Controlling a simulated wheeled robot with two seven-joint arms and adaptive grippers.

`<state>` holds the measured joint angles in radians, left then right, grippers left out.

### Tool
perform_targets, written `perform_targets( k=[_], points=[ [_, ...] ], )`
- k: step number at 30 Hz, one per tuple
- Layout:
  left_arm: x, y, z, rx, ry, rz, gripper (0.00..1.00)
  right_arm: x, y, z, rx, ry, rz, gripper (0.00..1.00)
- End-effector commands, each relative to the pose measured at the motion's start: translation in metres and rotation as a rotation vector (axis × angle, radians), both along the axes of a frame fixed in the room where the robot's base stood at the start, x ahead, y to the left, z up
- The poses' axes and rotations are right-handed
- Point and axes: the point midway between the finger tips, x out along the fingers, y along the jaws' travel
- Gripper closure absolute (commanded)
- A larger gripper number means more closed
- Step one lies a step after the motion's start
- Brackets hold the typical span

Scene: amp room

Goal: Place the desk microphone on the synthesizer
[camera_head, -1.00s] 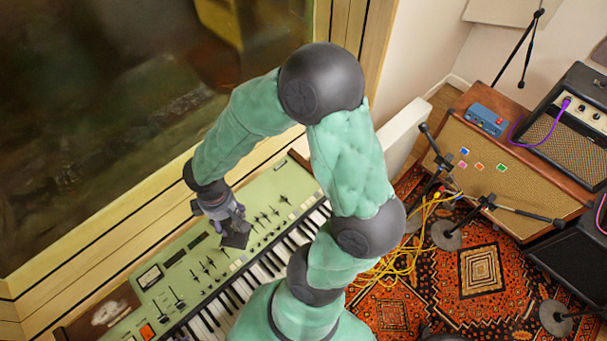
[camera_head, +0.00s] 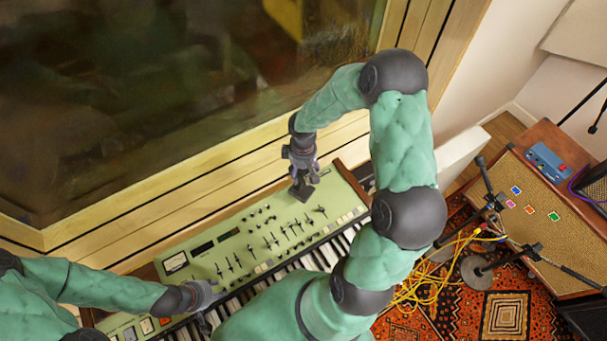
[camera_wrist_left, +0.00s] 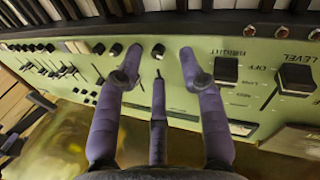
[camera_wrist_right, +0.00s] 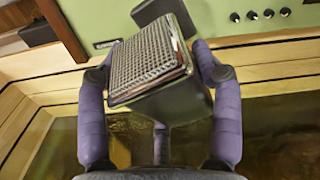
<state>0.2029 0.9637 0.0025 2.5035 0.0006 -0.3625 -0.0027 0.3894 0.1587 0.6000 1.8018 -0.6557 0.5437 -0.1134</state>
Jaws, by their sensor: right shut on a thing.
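The desk microphone (camera_head: 303,190) is dark and boxy in the head view, near the synthesizer's back edge toward its right end. Its square mesh grille (camera_wrist_right: 148,60) fills the middle of the right wrist view. My right gripper (camera_head: 303,160) is shut on it, with one finger on each side. Whether the microphone touches the panel is unclear. The synthesizer (camera_head: 230,250) has a pale green panel with sliders, above black and white keys. My left gripper (camera_head: 205,302) is over its left part. In the left wrist view its fingers (camera_wrist_left: 162,80) are apart and empty above the panel.
A window with a wooden ledge (camera_head: 130,238) runs behind the synthesizer. At the right, microphone stands (camera_head: 477,270), yellow cables (camera_head: 425,285) and a brown amplifier (camera_head: 530,225) with a blue box (camera_head: 547,160) stand on or around a patterned rug.

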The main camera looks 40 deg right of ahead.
Motion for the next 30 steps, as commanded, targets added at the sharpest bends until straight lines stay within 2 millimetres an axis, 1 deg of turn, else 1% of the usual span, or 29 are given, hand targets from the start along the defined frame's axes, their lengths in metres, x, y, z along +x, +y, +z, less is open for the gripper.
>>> perform_targets(
  k=[2, 9, 15, 17, 25, 29, 30],
  points=[
    [0.000, 0.000, 0.000, 0.000, 0.000, 0.000, 0.60, 0.004, -0.004, -0.004, -0.001, -0.003, -0.001, 0.93],
    [0.000, 0.000, -0.001, 0.000, 0.000, 0.000, 0.60, 0.009, -0.009, -0.013, -0.001, -0.003, -0.001, 0.93],
    [0.000, 0.000, -0.003, 0.000, 0.000, 0.000, 0.60, 0.009, -0.009, -0.039, 0.000, -0.001, 0.000, 0.93],
    [0.000, 0.000, -0.003, 0.000, 0.000, 0.000, 0.60, 0.010, -0.009, -0.043, 0.000, -0.002, 0.000, 0.93],
    [0.000, 0.000, -0.003, 0.000, 0.000, 0.000, 0.60, 0.010, -0.009, -0.044, -0.001, -0.003, 0.000, 0.93],
    [0.000, 0.000, -0.007, 0.000, 0.000, 0.000, 0.60, 0.010, -0.009, -0.047, -0.001, -0.003, 0.000, 0.93],
    [0.000, 0.000, -0.006, 0.000, 0.000, 0.000, 0.60, 0.009, -0.009, -0.047, 0.000, -0.001, 0.000, 0.23]
  ],
)
